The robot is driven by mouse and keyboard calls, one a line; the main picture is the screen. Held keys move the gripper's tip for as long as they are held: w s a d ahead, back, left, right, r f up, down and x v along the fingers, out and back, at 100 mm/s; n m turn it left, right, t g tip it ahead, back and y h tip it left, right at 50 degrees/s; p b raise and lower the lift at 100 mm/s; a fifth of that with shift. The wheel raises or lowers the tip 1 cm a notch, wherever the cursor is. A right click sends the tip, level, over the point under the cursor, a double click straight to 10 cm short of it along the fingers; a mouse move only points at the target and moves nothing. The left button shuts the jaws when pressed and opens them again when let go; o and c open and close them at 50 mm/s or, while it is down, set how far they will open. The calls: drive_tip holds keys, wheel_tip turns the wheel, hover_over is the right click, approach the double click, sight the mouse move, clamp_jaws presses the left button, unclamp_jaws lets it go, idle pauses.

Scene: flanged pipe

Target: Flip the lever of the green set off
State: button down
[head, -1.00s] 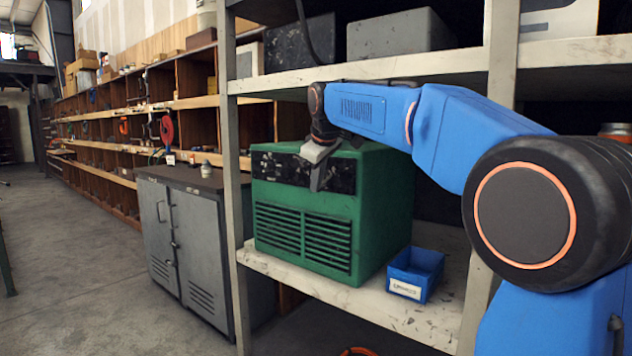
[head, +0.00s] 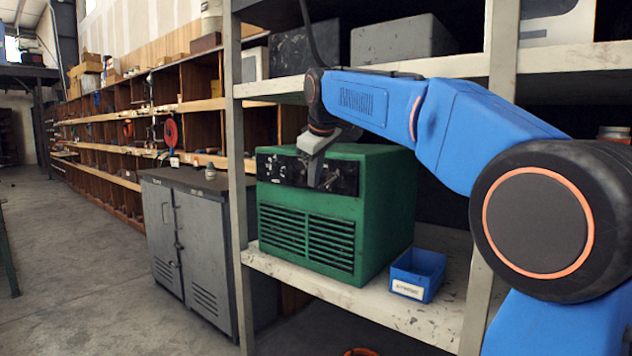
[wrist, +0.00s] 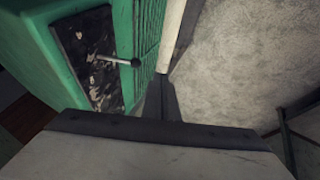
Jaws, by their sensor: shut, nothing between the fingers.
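The green set (head: 385,215) is a green box with a black, scuffed front panel (head: 275,168) and louvres below. It stands on the shelf; in the wrist view its panel (wrist: 85,55) shows at the left. A lever (wrist: 118,60) with a metal shaft and a dark rounded end sticks out from this panel. I cannot make out the lever in the head view. My gripper (head: 314,176) is in front of the panel's right part, pointing down. In the wrist view my gripper (wrist: 161,92) is shut and empty, beside the lever's outer end and apart from it in the picture.
A blue bin (head: 418,274) sits on the shelf board (head: 345,300) right of the set. A shelf post (head: 237,180) stands at the left, and an upper shelf (head: 430,68) with grey boxes runs above my arm. A grey cabinet (head: 190,240) is further left.

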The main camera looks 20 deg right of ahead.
drive_tip(key=v, duration=0.9)
drive_tip(key=w+a+m+h, duration=0.2)
drive_tip(key=w+a+m, duration=0.1)
drive_tip(key=a+m, duration=0.1)
drive_tip(key=w+d+f, duration=0.6)
drive_tip(key=f, duration=0.3)
drive_tip(key=shift+f+g, duration=0.2)
drive_tip(key=shift+g, duration=0.2)
drive_tip(key=shift+w+d+f, duration=0.1)
drive_tip(key=shift+d+f, duration=0.15)
drive_tip(key=shift+f, duration=0.55)
